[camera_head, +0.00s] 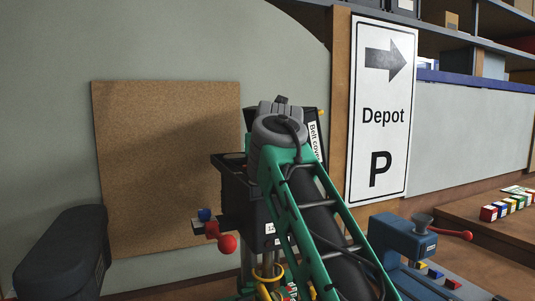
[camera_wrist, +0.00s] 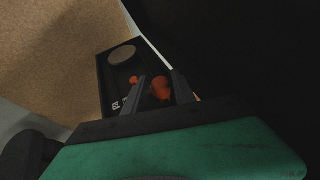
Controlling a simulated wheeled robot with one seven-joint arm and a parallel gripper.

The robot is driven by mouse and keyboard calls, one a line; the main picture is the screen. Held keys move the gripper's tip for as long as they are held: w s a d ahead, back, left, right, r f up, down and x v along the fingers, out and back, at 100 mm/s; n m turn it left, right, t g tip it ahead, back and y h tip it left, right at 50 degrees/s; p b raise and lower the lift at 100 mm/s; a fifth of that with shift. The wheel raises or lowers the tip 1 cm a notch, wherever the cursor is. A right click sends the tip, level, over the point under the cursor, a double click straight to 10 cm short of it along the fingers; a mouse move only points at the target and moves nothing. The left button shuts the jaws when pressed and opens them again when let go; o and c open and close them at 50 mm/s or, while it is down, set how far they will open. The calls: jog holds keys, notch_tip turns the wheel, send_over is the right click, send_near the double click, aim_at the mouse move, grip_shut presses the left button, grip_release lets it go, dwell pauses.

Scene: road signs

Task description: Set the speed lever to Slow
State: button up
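A dark machine (camera_head: 236,180) stands behind my arm, and a label reading "Belt cov…" shows at its upper right. A red ball-ended handle (camera_head: 227,243) sticks out low on its left, beside a blue knob (camera_head: 205,214). My gripper (camera_wrist: 159,74) shows in the wrist view, with its two dark fingers apart. An orange-red knob (camera_wrist: 161,90) lies in the gap between them; contact cannot be told. A smaller orange-red part (camera_wrist: 133,80) is left of the fingers on a dark panel (camera_wrist: 112,72). Which is the speed lever cannot be told; its setting is unreadable.
A blue machine (camera_head: 400,246) with a red handle (camera_head: 454,233) stands right of my arm. A corkboard (camera_head: 150,165) and a "Depot P" sign (camera_head: 382,110) are behind. A dark rounded object (camera_head: 62,255) is at lower left. Coloured blocks (camera_head: 505,207) sit at far right.

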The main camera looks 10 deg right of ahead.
jog(key=shift+w+f, duration=0.15)
jog(key=shift+w, duration=0.3)
grip_shut()
dwell(1.1)
